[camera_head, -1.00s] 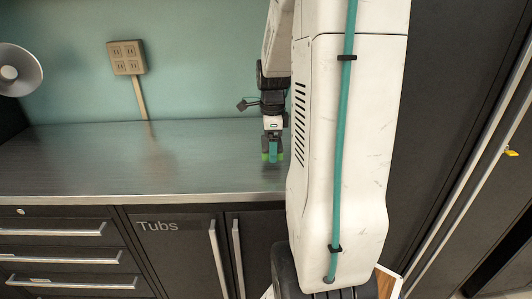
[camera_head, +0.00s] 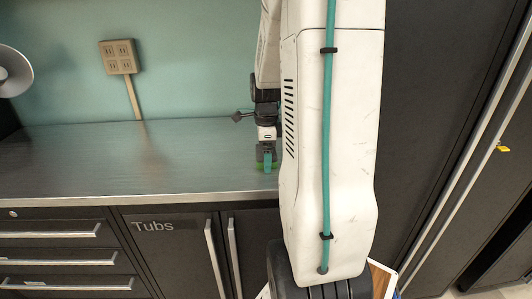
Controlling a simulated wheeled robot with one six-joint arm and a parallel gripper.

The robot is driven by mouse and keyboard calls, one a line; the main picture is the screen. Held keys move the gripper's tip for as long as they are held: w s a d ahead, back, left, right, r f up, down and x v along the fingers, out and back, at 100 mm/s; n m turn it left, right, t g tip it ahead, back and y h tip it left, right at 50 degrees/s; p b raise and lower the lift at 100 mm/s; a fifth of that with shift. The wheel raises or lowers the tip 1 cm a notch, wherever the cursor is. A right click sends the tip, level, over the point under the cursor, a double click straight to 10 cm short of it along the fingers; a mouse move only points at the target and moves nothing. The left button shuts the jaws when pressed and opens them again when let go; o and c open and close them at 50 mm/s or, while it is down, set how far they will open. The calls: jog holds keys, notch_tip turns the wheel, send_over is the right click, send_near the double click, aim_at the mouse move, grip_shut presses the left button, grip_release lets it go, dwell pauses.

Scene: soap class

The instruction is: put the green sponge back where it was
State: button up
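My gripper (camera_head: 267,166) is over the metal counter (camera_head: 150,165), close to its front edge and beside my white arm. It points down and its fingers are around the green sponge (camera_head: 259,167), which shows as small green patches on both sides of a finger. Most of the sponge is hidden by the fingers. The sponge is at or just above the counter top; I cannot tell whether it touches.
My arm covers the counter's right end. The counter left of the gripper is bare. A wall outlet (camera_head: 118,58) and a lamp head (camera_head: 12,70) are behind. Drawers (camera_head: 60,235) and a cupboard labelled Tubs (camera_head: 165,250) are below. A dark cabinet (camera_head: 430,130) stands at right.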

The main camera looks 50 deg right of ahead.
notch_tip(320, 180, up, 12)
jog(key=a+r+n, duration=0.4)
jog(key=a+n, duration=0.4)
jog(key=a, duration=0.5)
jog(key=s+a+f+n, duration=0.1)
jog(key=s+a+n, duration=0.5)
jog(key=a+n, duration=0.2)
jog(key=s+a+n+t, duration=0.1)
jog(key=s+a+n, duration=0.5)
jog(key=a+n, duration=0.3)
jog(key=n, duration=0.3)
jog(key=shift+s+a+f, duration=0.2)
jog(key=shift+s+f, duration=0.15)
